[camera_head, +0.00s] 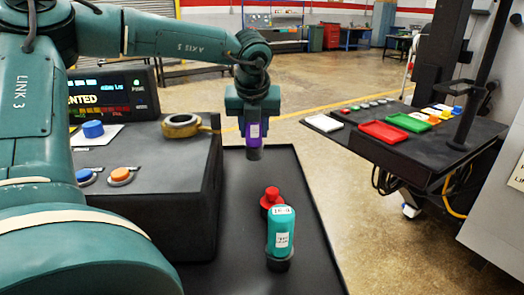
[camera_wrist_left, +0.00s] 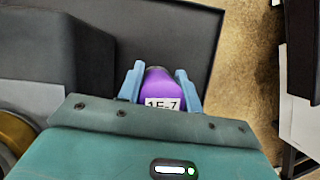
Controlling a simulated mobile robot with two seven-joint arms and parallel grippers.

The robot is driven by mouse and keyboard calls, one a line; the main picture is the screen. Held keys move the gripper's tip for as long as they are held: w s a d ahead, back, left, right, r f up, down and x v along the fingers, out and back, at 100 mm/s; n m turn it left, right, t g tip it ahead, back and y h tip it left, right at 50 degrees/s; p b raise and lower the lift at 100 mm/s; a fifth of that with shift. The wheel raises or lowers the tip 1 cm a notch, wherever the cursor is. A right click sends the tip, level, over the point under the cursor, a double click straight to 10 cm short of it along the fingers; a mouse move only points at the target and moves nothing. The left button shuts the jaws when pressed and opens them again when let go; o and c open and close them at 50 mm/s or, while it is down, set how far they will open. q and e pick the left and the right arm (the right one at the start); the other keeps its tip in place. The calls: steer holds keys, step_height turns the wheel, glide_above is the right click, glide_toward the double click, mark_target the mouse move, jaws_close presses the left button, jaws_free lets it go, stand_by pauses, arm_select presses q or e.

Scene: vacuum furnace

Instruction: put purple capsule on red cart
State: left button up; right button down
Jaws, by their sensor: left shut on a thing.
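My left gripper (camera_head: 253,117) points down and is shut on the purple capsule (camera_head: 253,133), which is upright with a white label and a dark lower end. The capsule is over the far part of the black tray table (camera_head: 305,240); I cannot tell whether its base touches the surface. In the left wrist view the purple capsule (camera_wrist_left: 159,86) sits between the two blue fingers (camera_wrist_left: 159,84), its label facing the camera. No cart that is red all over shows. A red flat tray (camera_head: 384,131) lies on the dark wheeled stand at right. My right gripper is not in view.
A teal capsule (camera_head: 281,232) and a red capsule-like piece (camera_head: 271,199) stand nearer on the black table. A dark console (camera_head: 165,165) with buttons and a tape roll (camera_head: 182,125) is left. The stand also has a green tray (camera_head: 408,121) and a black post. Open floor separates table and stand.

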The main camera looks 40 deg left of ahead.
mark_target(255, 144)
arm_select(q)
steer(key=shift+f, duration=2.6)
steer(key=o, duration=0.7)
steer(key=shift+f, duration=0.1)
steer(key=o, duration=0.5)
steer(key=shift+d+r, duration=0.1)
steer(key=shift+r, duration=0.5)
steer(key=v, duration=1.1)
steer(key=shift+s+d+r+b, duration=0.1)
steer(key=shift+s+b, duration=0.1)
steer(key=shift+b, duration=0.15)
